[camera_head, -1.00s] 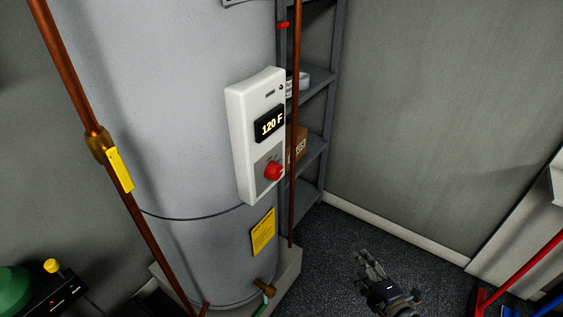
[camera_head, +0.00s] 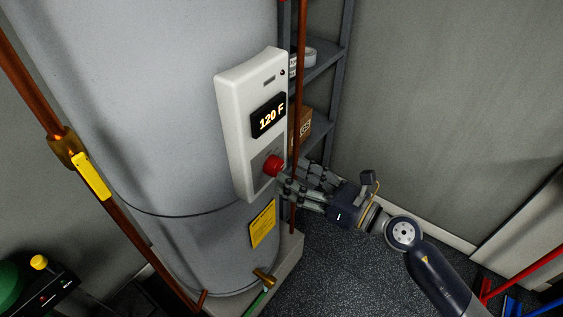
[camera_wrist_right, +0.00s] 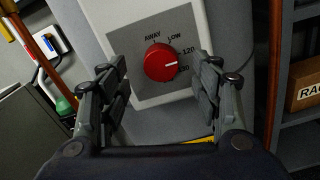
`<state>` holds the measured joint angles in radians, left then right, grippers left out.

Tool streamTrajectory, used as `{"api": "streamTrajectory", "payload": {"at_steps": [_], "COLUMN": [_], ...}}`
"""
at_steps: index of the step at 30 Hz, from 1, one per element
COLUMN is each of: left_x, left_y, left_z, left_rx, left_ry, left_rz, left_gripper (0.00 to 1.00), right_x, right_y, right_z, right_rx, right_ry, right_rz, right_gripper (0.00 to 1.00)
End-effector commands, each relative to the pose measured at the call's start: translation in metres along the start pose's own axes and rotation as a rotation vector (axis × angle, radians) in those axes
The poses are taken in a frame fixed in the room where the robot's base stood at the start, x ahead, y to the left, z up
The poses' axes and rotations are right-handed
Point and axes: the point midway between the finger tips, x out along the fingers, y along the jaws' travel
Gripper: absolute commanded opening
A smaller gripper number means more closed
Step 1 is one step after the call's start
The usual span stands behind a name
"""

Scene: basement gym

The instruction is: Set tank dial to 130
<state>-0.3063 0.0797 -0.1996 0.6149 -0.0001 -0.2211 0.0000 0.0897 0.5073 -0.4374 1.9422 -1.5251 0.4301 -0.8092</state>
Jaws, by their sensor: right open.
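The grey water tank (camera_head: 150,110) carries a white control box (camera_head: 236,105). Its display (camera_head: 268,118) reads 120 F. A red dial (camera_head: 272,165) sits low on the box. In the right wrist view the red dial (camera_wrist_right: 160,63) has AWAY, LOW, 120 and a partly hidden mark around it. Its white pointer line faces right, near the 120 mark. My right gripper (camera_head: 284,180) is open, close to the dial. In the wrist view its fingers (camera_wrist_right: 163,85) stand on either side of the dial, apart from it. My left gripper is not in view.
A copper pipe (camera_head: 299,90) runs upright just right of the control box, close to my right gripper. A grey shelf (camera_head: 325,118) with a cardboard box (camera_head: 301,127) stands behind it. Another copper pipe (camera_head: 25,85) with a yellow-handled valve (camera_head: 91,176) is on the left.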

Motion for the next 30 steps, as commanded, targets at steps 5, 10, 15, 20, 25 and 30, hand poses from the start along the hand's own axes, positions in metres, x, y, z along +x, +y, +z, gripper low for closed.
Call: {"api": "streamTrajectory", "payload": {"at_steps": [5,10,15,20,25,30], "left_x": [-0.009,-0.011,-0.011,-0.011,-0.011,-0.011], "left_y": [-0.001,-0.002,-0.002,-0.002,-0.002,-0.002], "left_z": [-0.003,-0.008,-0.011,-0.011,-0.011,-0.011], "left_rx": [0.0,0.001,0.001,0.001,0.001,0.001], "left_ry": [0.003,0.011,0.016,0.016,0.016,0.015], "left_rz": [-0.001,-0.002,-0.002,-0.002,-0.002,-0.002], "left_gripper": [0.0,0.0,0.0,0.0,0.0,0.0], "right_x": [0.029,0.042,0.045,0.044,0.044,0.044], "right_y": [0.0,0.0,0.0,-0.001,-0.001,-0.001], "right_z": [0.002,0.0,-0.001,-0.001,-0.001,-0.001], "right_rx": [0.001,0.002,0.001,0.002,0.002,0.003], "right_ry": [-0.002,0.0,0.0,0.0,0.0,0.0], "right_rz": [-0.001,-0.001,-0.001,-0.001,-0.001,-0.001], "right_gripper": [0.59,0.59,0.59,0.54,0.16,0.14]}}
